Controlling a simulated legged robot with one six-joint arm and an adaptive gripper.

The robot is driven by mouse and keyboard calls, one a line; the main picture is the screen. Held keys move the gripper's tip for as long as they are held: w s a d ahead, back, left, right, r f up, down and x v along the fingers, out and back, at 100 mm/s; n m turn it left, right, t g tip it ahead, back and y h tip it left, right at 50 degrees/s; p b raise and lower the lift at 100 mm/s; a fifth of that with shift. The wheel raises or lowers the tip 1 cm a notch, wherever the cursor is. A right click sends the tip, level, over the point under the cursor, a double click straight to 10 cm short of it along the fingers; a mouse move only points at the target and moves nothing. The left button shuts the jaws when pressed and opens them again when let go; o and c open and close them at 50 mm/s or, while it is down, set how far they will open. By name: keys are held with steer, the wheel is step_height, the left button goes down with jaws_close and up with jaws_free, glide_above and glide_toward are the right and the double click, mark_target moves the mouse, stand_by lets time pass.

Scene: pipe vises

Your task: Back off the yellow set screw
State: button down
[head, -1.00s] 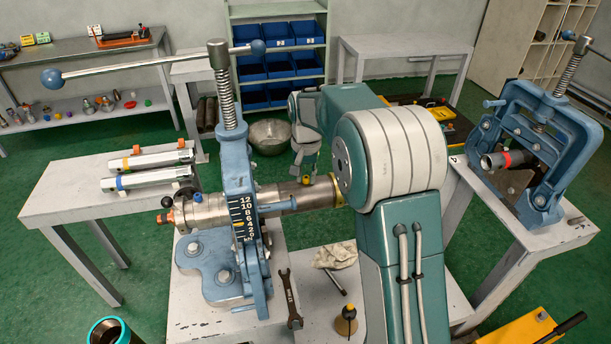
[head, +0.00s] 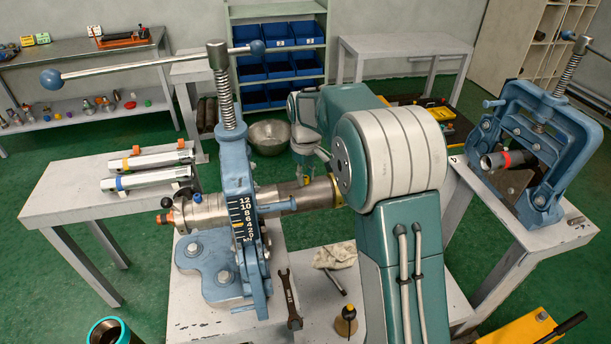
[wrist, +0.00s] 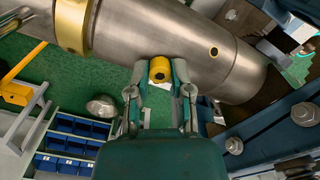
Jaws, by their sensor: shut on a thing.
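The yellow set screw (wrist: 160,69) stands against the side of the steel pipe (wrist: 180,38) in the wrist view. My gripper (wrist: 161,80) has one finger on each side of the screw and is shut on it. In the head view my gripper (head: 308,166) reaches the pipe (head: 284,202) from behind, and only a small yellow bit of the screw (head: 305,180) shows there. The blue pipe vise (head: 236,165) clamps the pipe left of my gripper. The screw's thread and its seat are hidden.
A brass collar (wrist: 72,22) rings the pipe near my gripper. The vise's long handle (head: 150,65) spans above. A wrench (head: 289,300) lies on the bench below.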

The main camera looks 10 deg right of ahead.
steer(key=n, duration=0.5)
steer(key=shift+f+n, duration=0.1)
steer(key=shift+n, duration=0.2)
steer(key=n, duration=0.5)
steer(key=shift+n, duration=0.3)
steer(key=c, duration=0.5)
jaws_free()
steer(key=shift+f, duration=0.1)
steer(key=shift+c, duration=0.2)
steer(key=shift+w, duration=0.1)
